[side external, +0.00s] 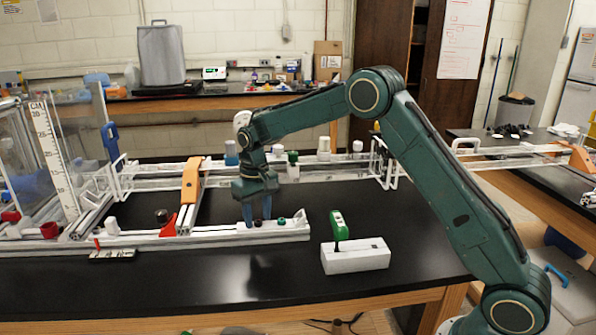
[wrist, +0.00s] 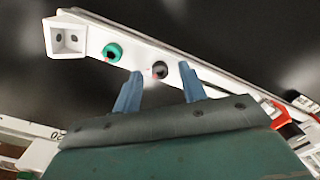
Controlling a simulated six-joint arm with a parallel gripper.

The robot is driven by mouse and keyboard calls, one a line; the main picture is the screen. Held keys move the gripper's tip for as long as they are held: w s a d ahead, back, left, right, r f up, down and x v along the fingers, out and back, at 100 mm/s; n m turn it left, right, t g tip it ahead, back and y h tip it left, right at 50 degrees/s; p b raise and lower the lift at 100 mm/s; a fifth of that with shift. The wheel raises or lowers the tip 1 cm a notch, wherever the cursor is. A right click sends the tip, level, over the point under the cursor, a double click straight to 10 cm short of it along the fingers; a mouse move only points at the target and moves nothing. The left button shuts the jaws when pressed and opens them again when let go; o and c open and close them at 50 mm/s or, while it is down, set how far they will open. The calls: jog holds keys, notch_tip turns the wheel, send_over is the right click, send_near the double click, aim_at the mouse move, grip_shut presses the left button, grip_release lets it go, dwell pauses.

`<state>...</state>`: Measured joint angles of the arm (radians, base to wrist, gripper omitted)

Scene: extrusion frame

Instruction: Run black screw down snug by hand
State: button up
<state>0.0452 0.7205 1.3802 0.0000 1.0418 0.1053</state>
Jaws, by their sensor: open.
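The black screw (wrist: 159,70) sits in the white rail (wrist: 88,36), its dark round head showing in the wrist view. My gripper (wrist: 160,72) is open, with one blue fingertip on each side of the black screw; I cannot tell whether either touches it. A green screw (wrist: 113,52) sits in the same rail, left of the black one and outside my fingers. In the side view my gripper (side external: 256,222) points down at the rail (side external: 213,239), close beside the green screw (side external: 282,221). The fingers mostly hide the black screw there.
A white angle bracket (wrist: 68,38) is at the rail's end. A green-handled tool (side external: 338,225) stands in a white block (side external: 356,257) to the right. An orange bracket (side external: 190,182) and a red part (side external: 167,226) are to the left.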

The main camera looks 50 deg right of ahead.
aim_at(258, 224)
notch_tip(258, 224, up, 14)
dwell(0.6)
dwell(0.4)
jog(key=s+a+r+t, duration=0.1)
jog(key=s+r, duration=0.2)
jog(key=s, duration=0.3)
jog(key=s+r+n+t, duration=0.1)
jog(key=s+r, duration=0.2)
jog(key=s, duration=0.3)
jog(key=s+a+r+t, duration=0.1)
jog(key=s+r, duration=0.2)
jog(key=s, duration=0.4)
jog(key=s+f+t, duration=0.1)
jog(key=s+f, duration=0.2)
jog(key=s, duration=0.6)
jog(key=s+f+t, duration=0.1)
jog(key=s+f, duration=0.3)
jog(key=s, duration=0.5)
jog(key=shift+a+n+t, duration=0.25)
jog(key=shift+n+t, duration=0.05)
jog(key=shift+n, duration=0.1)
